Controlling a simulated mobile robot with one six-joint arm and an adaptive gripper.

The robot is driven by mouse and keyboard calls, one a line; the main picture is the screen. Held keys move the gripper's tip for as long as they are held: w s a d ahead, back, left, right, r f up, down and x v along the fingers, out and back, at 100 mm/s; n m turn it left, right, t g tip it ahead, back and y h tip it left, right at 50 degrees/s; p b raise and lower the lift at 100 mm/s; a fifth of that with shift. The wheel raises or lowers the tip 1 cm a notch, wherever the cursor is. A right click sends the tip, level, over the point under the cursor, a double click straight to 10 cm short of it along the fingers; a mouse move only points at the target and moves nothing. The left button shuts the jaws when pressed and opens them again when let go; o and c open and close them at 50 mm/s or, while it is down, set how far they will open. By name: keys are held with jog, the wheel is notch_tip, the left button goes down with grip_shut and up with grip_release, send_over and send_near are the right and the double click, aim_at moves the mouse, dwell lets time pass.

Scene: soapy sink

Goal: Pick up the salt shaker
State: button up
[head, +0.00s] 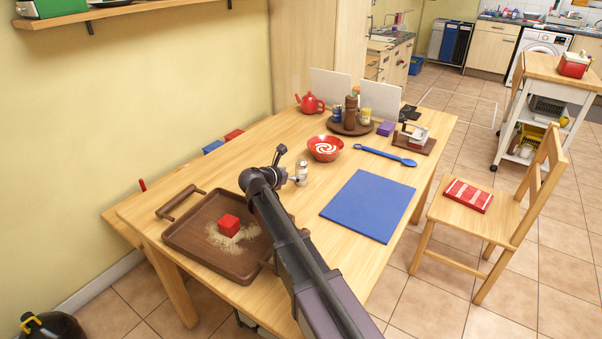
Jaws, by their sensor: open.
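The salt shaker (302,170) appears to be the small clear-and-white one with a grey metal top. It stands upright on the wooden table (285,128), in front of the red-and-white bowl. My gripper (288,165) is just left of the shaker in the picture, with its jaws open and nothing seen between them. One finger points up and the other reaches toward the shaker's lower left side. I cannot tell whether it touches the shaker. My arm crosses the front of the table and hides part of the tabletop.
A brown tray (185,243) with a red block (229,225) on grains is at left. The bowl (325,148), turntable (340,126) with a pepper mill and jars, and red teapot (310,103) stand behind. A blue mat (368,206) and blue spoon (385,155) lie right.

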aim_at(297, 172)
jog(key=shift+b+x, duration=0.8)
jog(key=shift+x, duration=1.65)
jog(key=shift+d+r, duration=0.1)
jog(key=shift+c, duration=0.2)
jog(key=shift+s, duration=0.1)
jog(key=c, duration=1.3)
